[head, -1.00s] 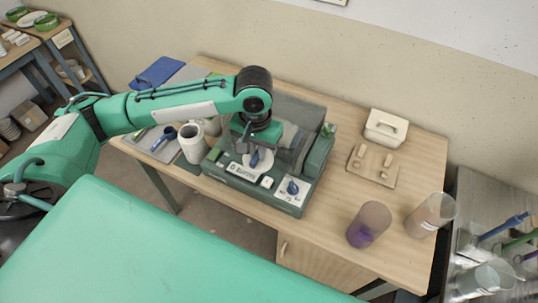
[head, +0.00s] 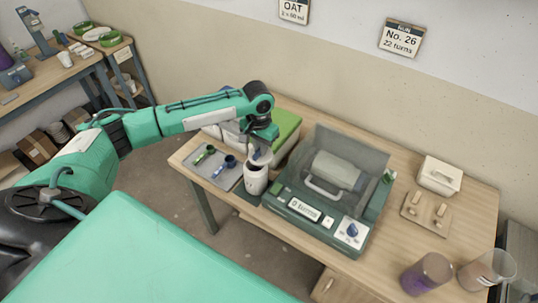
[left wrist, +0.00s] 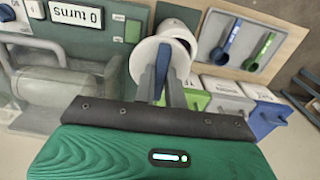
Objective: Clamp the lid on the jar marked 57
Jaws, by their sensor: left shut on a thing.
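A white jar (head: 255,180) stands on the table left of the green machine; I cannot read a number on it. My left gripper (head: 258,155) is right over the jar mouth, pointing down. In the left wrist view its fingers (left wrist: 161,88) are shut on a narrow blue upright piece, which seems to be the handle of a round white lid (left wrist: 146,55). The lid is at the jar's mouth; I cannot tell whether it is seated or just above. My fingers hide part of it. My right gripper is not in view.
The green machine (head: 306,209) with a clear cover and drum stands close right; its display (left wrist: 77,15) reads 0 turns. A tray (head: 217,174) with blue and green scoops lies left. Lidded tubs stand behind. A white box (head: 439,176) and two tumblers (head: 427,274) are farther right.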

